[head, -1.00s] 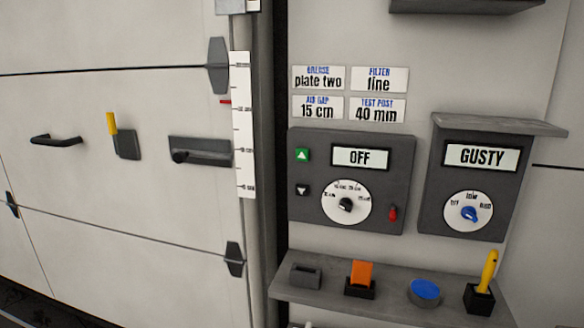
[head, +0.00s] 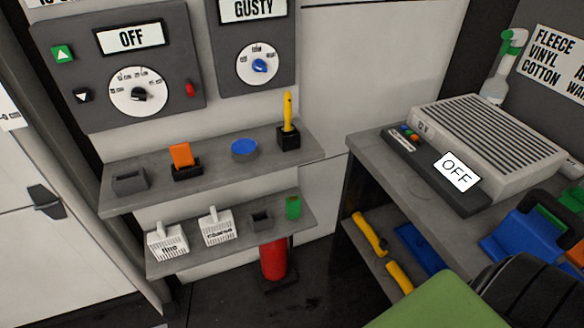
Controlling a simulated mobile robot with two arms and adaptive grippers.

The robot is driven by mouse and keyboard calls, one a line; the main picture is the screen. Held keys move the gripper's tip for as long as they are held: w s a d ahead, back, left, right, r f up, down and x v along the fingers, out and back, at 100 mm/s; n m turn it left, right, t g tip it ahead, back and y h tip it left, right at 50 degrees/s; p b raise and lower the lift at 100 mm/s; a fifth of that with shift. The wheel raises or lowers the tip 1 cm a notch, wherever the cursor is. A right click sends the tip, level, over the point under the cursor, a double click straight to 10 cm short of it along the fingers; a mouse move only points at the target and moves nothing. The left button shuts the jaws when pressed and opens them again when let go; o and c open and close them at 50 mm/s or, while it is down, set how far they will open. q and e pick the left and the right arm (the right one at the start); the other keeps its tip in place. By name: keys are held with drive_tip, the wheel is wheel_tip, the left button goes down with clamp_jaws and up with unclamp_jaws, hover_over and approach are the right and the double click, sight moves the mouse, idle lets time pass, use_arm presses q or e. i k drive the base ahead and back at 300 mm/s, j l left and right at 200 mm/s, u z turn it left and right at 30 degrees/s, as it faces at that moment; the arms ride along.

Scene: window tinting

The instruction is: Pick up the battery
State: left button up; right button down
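A small green block (head: 293,207), which may be the battery, stands upright at the right end of the lower wall shelf (head: 215,257) in the head view. A small dark grey holder (head: 261,221) with an opening in its top is just left of it. No label on the green block is readable. I cannot make out either of my grippers in this view.
White "fine" (head: 168,244) and "coarse" (head: 219,227) filters share the lower shelf. The upper shelf (head: 135,203) overhangs it, with an orange piece (head: 182,155) and yellow-handled tool (head: 287,107). A red cylinder (head: 273,260) stands below. A workbench (head: 362,150) is at right.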

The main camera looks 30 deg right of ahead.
sight(293, 203)
drive_tip(key=z, duration=0.95)
